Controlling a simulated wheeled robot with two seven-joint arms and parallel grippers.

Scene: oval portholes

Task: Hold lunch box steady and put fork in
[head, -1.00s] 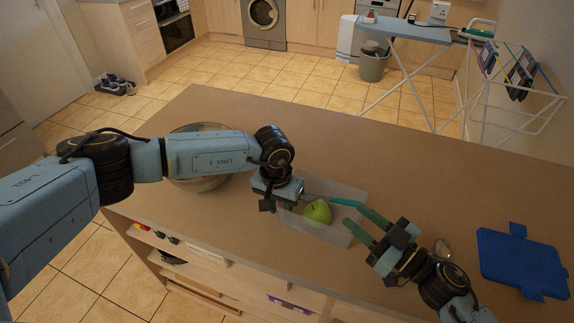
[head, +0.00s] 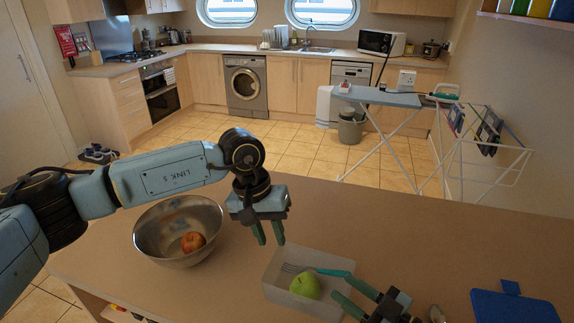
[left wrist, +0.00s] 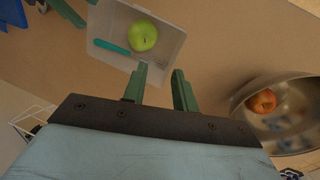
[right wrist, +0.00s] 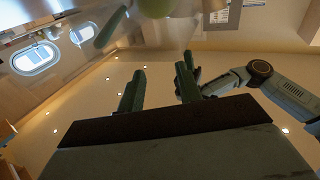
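The translucent lunch box (head: 276,288) stands on the brown counter with a green apple (head: 305,285) in it. The fork (head: 336,273), with a teal handle, lies within the box's outline behind the apple, its tines toward the left. In the left wrist view the fork's handle (left wrist: 112,47) shows beside the apple, inside the walls. My left gripper (head: 269,233) is open and empty, above and behind the box's left end. My right gripper (head: 354,296) is open at the box's right end; whether it touches the wall I cannot tell.
A metal bowl (head: 150,238) holding a red apple (head: 193,242) stands left of the box. The counter behind the box is clear.

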